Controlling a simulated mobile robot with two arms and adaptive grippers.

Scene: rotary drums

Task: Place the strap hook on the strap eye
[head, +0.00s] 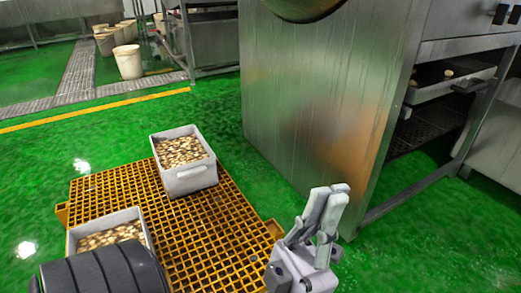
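No strap hook and no strap eye can be made out in the head view. My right gripper is not in view.
An orange grid pallet (206,239) lies on the green floor. A grey crate (194,181) and another crate (148,226), both filled with small tan pieces, stand on it. A large steel machine (301,104) blocks the right. White buckets (128,62) stand far left. Green floor is clear at left.

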